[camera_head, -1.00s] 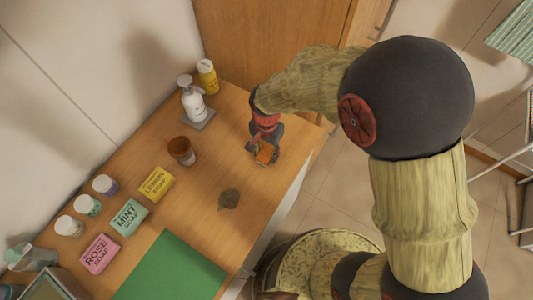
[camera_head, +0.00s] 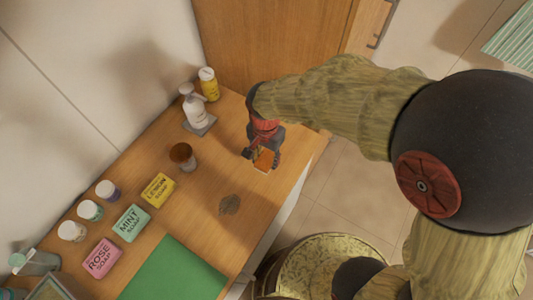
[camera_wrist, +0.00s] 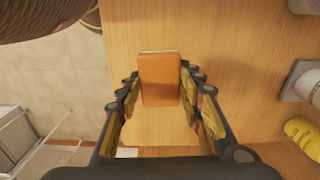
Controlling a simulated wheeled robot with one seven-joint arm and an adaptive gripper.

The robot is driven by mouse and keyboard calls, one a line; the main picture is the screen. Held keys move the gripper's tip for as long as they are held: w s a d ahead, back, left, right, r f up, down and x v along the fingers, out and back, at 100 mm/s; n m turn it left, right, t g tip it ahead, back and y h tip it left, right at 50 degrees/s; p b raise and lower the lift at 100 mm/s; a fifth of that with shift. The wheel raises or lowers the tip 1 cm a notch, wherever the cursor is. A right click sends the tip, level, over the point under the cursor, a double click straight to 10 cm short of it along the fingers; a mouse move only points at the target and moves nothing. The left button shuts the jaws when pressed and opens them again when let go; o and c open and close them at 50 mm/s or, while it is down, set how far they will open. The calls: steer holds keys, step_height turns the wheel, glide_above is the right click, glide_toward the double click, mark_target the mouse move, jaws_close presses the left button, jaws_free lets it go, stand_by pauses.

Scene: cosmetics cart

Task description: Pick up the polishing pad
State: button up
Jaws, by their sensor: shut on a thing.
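The polishing pad appears to be the small orange-brown block (camera_wrist: 160,92) in the wrist view; it shows between my fingertips. It also shows as an orange patch (camera_head: 264,160) under my gripper in the head view. My gripper (camera_head: 261,152) is shut on it, with a finger on each side, near the right edge of the wooden counter (camera_head: 215,155). In the wrist view the fingers of my gripper (camera_wrist: 159,76) run along both sides of the block. I cannot tell how far the pad is above the counter.
A white pump bottle (camera_head: 193,108) and a yellow bottle (camera_head: 209,84) stand behind. A brown jar (camera_head: 183,157), several soap boxes including a yellow one (camera_head: 159,189), small jars and a green mat (camera_head: 175,272) lie left.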

steer(key=s+r+p, duration=0.1)
steer(key=s+r, duration=0.4)
steer(key=s, duration=0.5)
steer(key=shift+a+r, duration=0.15)
steer(key=shift+a, duration=0.05)
steer(key=o, duration=0.5)
steer(key=c, duration=0.3)
steer(key=shift+c, duration=0.3)
